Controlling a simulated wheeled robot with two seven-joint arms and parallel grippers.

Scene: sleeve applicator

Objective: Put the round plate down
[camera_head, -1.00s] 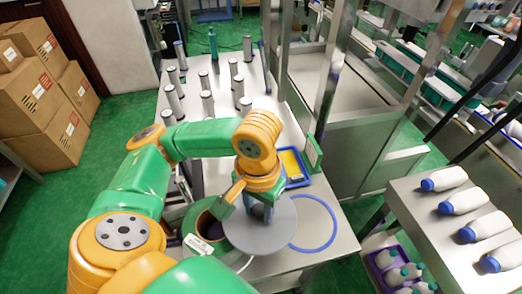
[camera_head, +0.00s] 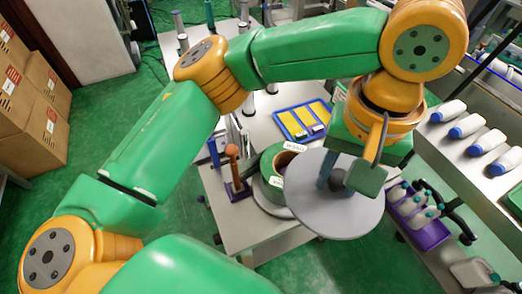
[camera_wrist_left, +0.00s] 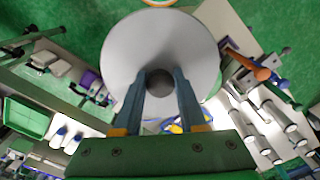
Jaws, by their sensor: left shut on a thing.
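The round plate (camera_head: 300,193) is a flat grey disc with a dark knob at its centre. My left gripper (camera_head: 332,178) is shut on the knob, and the plate hangs over the near right end of the white table. The plate (camera_wrist_left: 160,40) fills the upper middle of the left wrist view, with the two fingers of my left gripper (camera_wrist_left: 159,85) on either side of the knob. The plate appears to be above the table. The blue ring on the tabletop is hidden now. My right gripper is not in view.
An orange-topped upright (camera_head: 232,152) stands at left. White bottles (camera_head: 467,127) sit on a bench at right.

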